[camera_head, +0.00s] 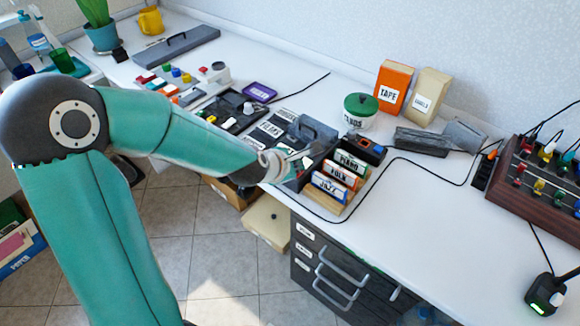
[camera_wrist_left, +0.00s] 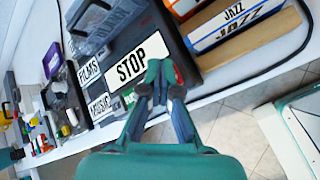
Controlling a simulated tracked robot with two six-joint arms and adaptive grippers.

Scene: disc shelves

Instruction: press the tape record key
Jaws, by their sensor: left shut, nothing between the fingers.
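My left gripper (camera_wrist_left: 163,78) is shut and empty, with its fingertips at the right end of a white STOP label (camera_wrist_left: 138,64) on a dark device (camera_wrist_left: 185,40). Whether the tips touch the device cannot be told. A small red patch (camera_wrist_left: 178,73) shows right beside the fingertips; I cannot tell if it is a key. In the head view, the left arm reaches over the desk to the dark device (camera_head: 318,132), and the wrist hides part of it. No label reading record is legible in either view. The right gripper is not in view.
Labelled boxes, JAZZ among them (camera_head: 328,187), stand just right of the device. An orange TAPE box (camera_head: 393,86) and a green-lidded pot (camera_head: 359,110) stand behind. A dark mixer (camera_head: 540,180) is at the far right.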

